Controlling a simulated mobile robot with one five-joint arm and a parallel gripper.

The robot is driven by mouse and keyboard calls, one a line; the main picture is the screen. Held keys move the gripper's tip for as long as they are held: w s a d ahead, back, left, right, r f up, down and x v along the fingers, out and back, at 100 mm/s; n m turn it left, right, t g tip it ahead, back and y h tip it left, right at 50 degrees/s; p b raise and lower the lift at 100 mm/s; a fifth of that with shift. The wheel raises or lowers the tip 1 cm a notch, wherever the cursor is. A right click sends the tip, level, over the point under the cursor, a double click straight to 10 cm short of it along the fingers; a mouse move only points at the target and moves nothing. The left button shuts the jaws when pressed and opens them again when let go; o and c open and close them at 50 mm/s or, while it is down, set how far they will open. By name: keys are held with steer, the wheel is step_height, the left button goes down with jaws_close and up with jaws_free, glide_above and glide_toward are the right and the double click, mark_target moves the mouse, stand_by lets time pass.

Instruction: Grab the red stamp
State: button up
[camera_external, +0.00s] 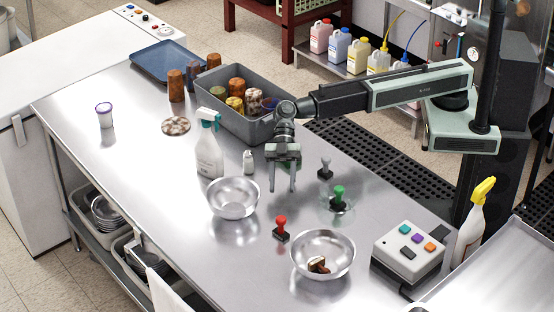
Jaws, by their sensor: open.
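The red stamp (281,228) stands upright on the steel table, with a red knob handle and a dark base. It is between two steel bowls. My gripper (284,188) points down with its two fingers apart and nothing between them. It hangs above the table, higher in the picture than the red stamp and apart from it. A green stamp (339,196) stands in a clear dish to the right of my gripper. A grey stamp (325,168) stands behind the green one.
One steel bowl (233,198) is left of the red stamp; another bowl (322,255), holding a brown object, is close at its right. A spray bottle (208,150), a small white bottle (248,161) and a grey bin (222,110) stand farther back. A button box (408,249) is at right.

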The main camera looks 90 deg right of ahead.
steer(key=n+y+b, duration=0.2)
glide_toward(281, 226)
steer(key=f, duration=0.2)
steer(key=shift+w+a+f, duration=0.1)
steer(key=shift+a+f, duration=0.15)
steer(key=shift+a, duration=0.15)
steer(key=shift+r, duration=0.1)
steer(key=shift+x, duration=0.95)
steer(key=b+x, duration=0.2)
steer(key=x, duration=0.3)
steer(key=shift+a, duration=0.4)
steer(key=shift+c, duration=0.7)
jaws_close()
